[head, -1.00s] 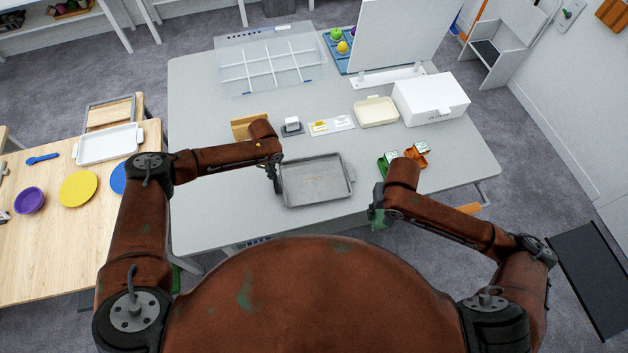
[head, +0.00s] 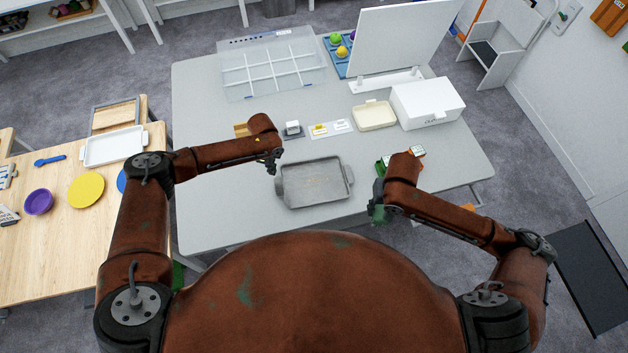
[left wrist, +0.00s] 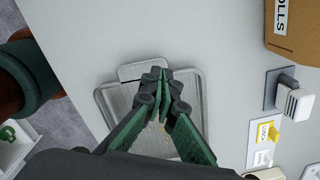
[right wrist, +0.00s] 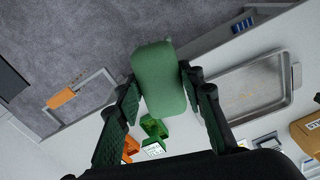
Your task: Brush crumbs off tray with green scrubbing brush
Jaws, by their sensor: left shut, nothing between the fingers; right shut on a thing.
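The grey metal tray (head: 314,183) lies on the grey table in front of me. Small tan crumbs (head: 315,182) show on its floor, and a few also show in the left wrist view (left wrist: 163,137). My left gripper (head: 275,168) is shut and empty, above the tray's left end; its fingertips show together in the left wrist view (left wrist: 160,75). My right gripper (head: 377,210) is shut on the green scrubbing brush (right wrist: 158,78), right of the tray near the table's front edge. The brush's underside is hidden in the right wrist view.
Green and orange holders (right wrist: 154,130) stand right of the tray, partly behind my right arm. A cardboard box (left wrist: 293,28), small labelled cards (head: 330,128), a cream dish (head: 375,115) and a white box (head: 427,103) stand behind it. The front left of the table is clear.

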